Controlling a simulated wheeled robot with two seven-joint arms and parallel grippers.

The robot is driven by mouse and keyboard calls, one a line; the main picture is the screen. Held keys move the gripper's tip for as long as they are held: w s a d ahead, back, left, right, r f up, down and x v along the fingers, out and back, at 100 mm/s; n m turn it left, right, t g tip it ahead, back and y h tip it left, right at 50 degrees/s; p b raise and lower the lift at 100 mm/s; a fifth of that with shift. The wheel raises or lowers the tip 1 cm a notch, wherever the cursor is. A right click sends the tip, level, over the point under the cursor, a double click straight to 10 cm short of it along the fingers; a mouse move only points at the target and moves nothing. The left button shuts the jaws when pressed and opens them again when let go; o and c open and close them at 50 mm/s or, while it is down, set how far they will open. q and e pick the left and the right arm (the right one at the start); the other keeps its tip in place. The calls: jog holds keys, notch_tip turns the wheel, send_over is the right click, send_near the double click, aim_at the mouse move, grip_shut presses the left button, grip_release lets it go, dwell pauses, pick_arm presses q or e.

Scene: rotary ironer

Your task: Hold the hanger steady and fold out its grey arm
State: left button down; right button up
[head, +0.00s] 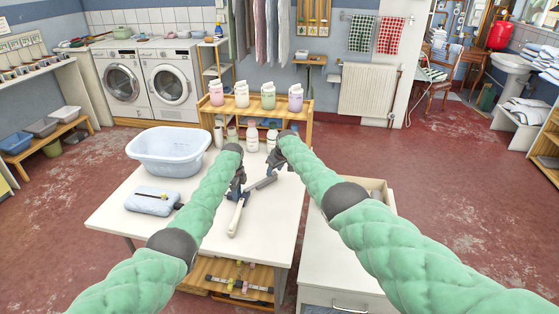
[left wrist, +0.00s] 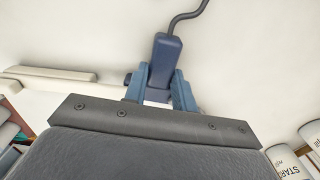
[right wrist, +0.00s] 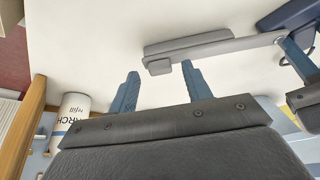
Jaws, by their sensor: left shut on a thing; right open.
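The hanger has a dark blue hub (left wrist: 165,65) with a dark hook (left wrist: 190,14), a cream arm (head: 236,217) and a grey arm (head: 263,183). My left gripper (head: 241,190) is shut on the hub above the table; the hub sits between its blue fingers in the left wrist view. The cream arm points toward the front. The grey arm slants to the back right. My right gripper (head: 274,163) is open at its far end. In the right wrist view, the grey arm (right wrist: 195,46) lies at the fingertips, its short end block partly between them; contact is unclear.
A wooden shelf with several colored bottles is behind. A white cabinet (head: 335,262) stands at right.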

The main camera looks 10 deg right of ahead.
jog(key=v, duration=1.1)
jog(key=shift+r, duration=0.2)
jog(key=shift+s+f, duration=0.1)
jog(key=shift+f, duration=0.05)
jog(key=c, duration=0.6)
jog(key=shift+s+f+m, duration=0.15)
jog(key=shift+f+m, duration=0.15)
jog(key=shift+m, duration=0.1)
jog(key=c, duration=0.3)
jog(key=s+f+m+y, duration=0.1)
jog(key=m, duration=0.1)
jog(key=s+f+m+t, duration=0.1)
jog(key=f+m, duration=0.1)
jog(key=m, duration=0.1)
jog(key=s+f+m+t+y, duration=0.1)
jog(key=m, duration=0.1)
jog(key=shift+s+d+f+y, duration=0.15)
jog(key=shift+d+y, duration=0.15)
jog(key=shift+d, duration=0.05)
grip_shut()
jog(key=s+d+f+m+t+y, duration=0.15)
jog(key=s+d+m+t, duration=0.3)
jog(key=m, duration=0.55)
jog(key=shift+g, duration=0.25)
jog(key=x, duration=1.1)
jog(key=shift+w+d+r, duration=0.1)
jog(key=shift+w, duration=0.15)
jog(key=shift+w+a, duration=0.5)
jog(key=shift+w, duration=0.1)
